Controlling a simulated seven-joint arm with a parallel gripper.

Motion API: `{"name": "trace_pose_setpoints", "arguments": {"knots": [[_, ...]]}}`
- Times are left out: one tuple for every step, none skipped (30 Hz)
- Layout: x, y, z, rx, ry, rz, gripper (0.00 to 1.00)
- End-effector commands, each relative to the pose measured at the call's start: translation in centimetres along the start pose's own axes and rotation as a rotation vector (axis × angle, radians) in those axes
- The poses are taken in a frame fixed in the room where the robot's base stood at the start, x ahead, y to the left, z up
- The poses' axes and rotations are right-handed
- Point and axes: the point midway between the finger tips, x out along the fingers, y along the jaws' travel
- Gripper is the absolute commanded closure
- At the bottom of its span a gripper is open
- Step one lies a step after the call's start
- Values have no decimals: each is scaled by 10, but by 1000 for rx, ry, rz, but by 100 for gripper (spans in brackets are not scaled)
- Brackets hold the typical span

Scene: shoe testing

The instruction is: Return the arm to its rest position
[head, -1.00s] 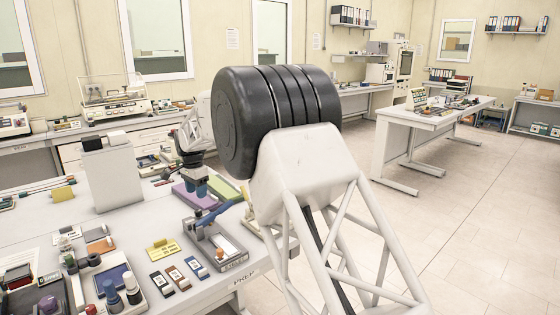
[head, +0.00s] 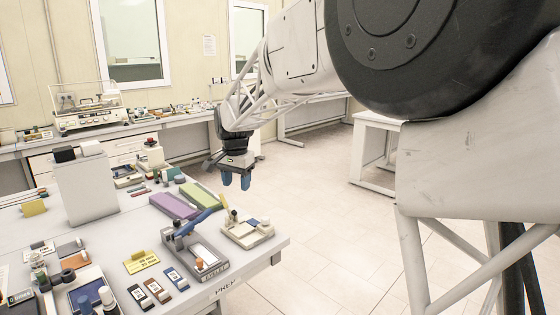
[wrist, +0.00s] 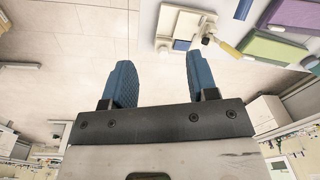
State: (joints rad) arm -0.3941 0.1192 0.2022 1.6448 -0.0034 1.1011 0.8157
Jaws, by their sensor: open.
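My gripper (head: 236,181) hangs from my arm, pointing down, past the right edge of the prep bench (head: 268,246) in the head view. Its two blue fingers stand apart with nothing between them. In the wrist view my gripper (wrist: 160,85) shows the same two blue fingers, spread, with bare floor between them. My arm's large black joint fills the upper right of the head view.
The bench holds a purple block (head: 174,205), a green block (head: 201,195), a blue-handled clamp fixture (head: 198,250) and a small beige fixture (head: 246,231). A white box (head: 87,188) stands at left. Floor (head: 325,215) right of the bench is clear.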

Motion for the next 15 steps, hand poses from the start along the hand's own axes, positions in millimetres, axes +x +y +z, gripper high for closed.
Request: {"name": "trace_pose_setpoints", "arguments": {"knots": [[-7, 16, 3, -8, 5, -4, 47], [-10, 25, 4, -13, 7, -5, 47], [-13, 37, 7, -21, 10, -6, 47], [-16, 46, 9, -27, 12, -8, 47], [-18, 54, 11, -34, 13, -8, 47], [-22, 66, 14, -42, 17, -10, 47], [-23, 75, 17, -48, 18, -10, 47], [-26, 83, 19, -54, 21, -12, 47], [-28, 95, 23, -62, 23, -12, 47], [-31, 103, 26, -69, 26, -14, 47], [-33, 112, 28, -75, 29, -15, 47], [-35, 123, 32, -83, 32, -16, 47], [-37, 131, 35, -89, 35, -17, 47], [-39, 139, 38, -95, 38, -18, 47], [-41, 151, 43, -104, 41, -19, 47]]}}
